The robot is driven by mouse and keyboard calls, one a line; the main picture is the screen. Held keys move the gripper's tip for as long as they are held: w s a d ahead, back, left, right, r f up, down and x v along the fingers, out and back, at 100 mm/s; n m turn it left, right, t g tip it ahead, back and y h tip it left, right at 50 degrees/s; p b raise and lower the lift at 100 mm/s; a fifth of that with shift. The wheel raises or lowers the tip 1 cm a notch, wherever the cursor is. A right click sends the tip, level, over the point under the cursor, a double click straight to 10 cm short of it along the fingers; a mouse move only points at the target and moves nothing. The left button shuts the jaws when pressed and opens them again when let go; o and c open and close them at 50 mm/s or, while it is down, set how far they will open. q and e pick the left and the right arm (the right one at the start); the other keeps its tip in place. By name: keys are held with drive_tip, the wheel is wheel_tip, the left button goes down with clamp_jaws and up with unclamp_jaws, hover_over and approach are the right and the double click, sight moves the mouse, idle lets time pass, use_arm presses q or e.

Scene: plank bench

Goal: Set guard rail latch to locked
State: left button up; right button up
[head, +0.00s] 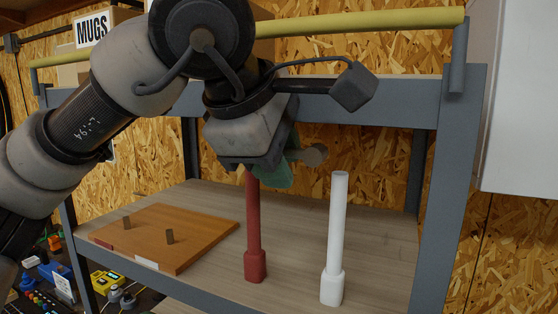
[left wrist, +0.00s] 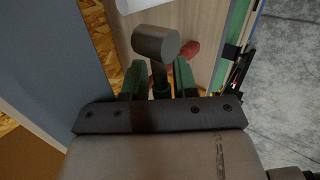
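The guard rail is a yellow bar (head: 370,22) along the top of the grey frame. A dark grey knob on a stem shows beside my left gripper in the head view (head: 315,154) and ahead of it in the left wrist view (left wrist: 155,42); I take it to be the latch, but its mounting is hidden. My left gripper (head: 290,168) has green fingers, one on each side of the stem in the left wrist view (left wrist: 160,75). I cannot tell whether they press on it. My right gripper is out of view.
A red post (head: 253,225) and a white post (head: 337,225) stand on the plank shelf (head: 385,235). A wooden board (head: 200,225) with two short pegs lies at the left. A grey beam (head: 390,108) crosses above the shelf. A white cabinet (head: 525,100) is at the right.

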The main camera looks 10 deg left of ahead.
use_arm(q)
drive_tip(key=shift+o, duration=1)
drive_tip(key=shift+f, duration=0.1)
drive_tip(key=shift+s, duration=0.1)
drive_tip(key=b+v, duration=0.3)
drive_tip(key=v, duration=0.7)
drive_tip(key=shift+s+r, duration=0.2)
drive_tip(key=shift+r, duration=0.15)
